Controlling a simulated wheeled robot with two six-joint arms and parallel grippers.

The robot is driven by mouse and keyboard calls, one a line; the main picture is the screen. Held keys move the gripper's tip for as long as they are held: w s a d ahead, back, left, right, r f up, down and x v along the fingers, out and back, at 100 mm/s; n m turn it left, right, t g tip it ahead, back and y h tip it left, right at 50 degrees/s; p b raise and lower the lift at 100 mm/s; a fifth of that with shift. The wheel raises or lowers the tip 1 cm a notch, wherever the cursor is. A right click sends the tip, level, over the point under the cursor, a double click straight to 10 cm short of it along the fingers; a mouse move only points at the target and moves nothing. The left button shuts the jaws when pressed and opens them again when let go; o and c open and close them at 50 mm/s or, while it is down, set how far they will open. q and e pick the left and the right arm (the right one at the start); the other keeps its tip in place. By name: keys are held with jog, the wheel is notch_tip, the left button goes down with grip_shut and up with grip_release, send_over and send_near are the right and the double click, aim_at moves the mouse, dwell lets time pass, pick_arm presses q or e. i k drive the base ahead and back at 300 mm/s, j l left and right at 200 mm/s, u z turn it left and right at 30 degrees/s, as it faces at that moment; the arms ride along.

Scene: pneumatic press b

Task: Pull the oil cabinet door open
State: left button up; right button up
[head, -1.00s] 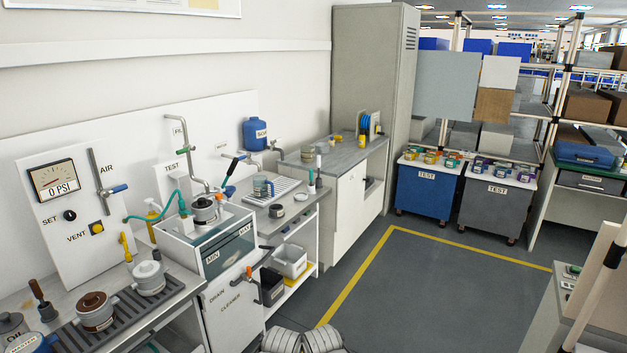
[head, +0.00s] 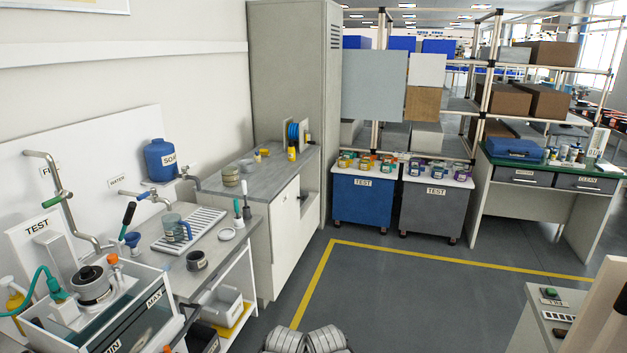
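A white cabinet (head: 259,245) stands under a grey worktop (head: 240,172) against the left wall, beside the tall grey locker. Its flat white door (head: 286,232) faces right and looks shut, with a small mark near its top edge. I cannot read a label naming it the oil cabinet. An open recess (head: 309,195) shows in the cabinet beyond the door. Neither of my grippers shows in the head view. Grey ribbed parts of my own body (head: 306,341) show at the bottom middle, well apart from the cabinet.
A wash bench with a tank (head: 120,320), a tray (head: 243,306) and a blue soap container (head: 160,160) stands at the left. A tall locker (head: 295,80), blue cart (head: 362,203) and grey cart (head: 436,208) are behind. The grey floor (head: 400,290) right of the cabinet is clear.

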aim_at(284, 212)
jog(key=i+l+z, duration=0.25)
jog(key=i, duration=0.65)
jog(key=i+j+z, duration=0.15)
jog(key=i+z, duration=0.15)
jog(key=i, duration=0.6)
jog(key=i+u, duration=0.25)
jog(key=i, duration=1.55)
jog(key=i+j+z, duration=0.1)
jog(key=i, duration=0.25)
jog(key=i+j+z, duration=0.1)
jog(key=i+j, duration=0.15)
jog(key=i, duration=0.05)
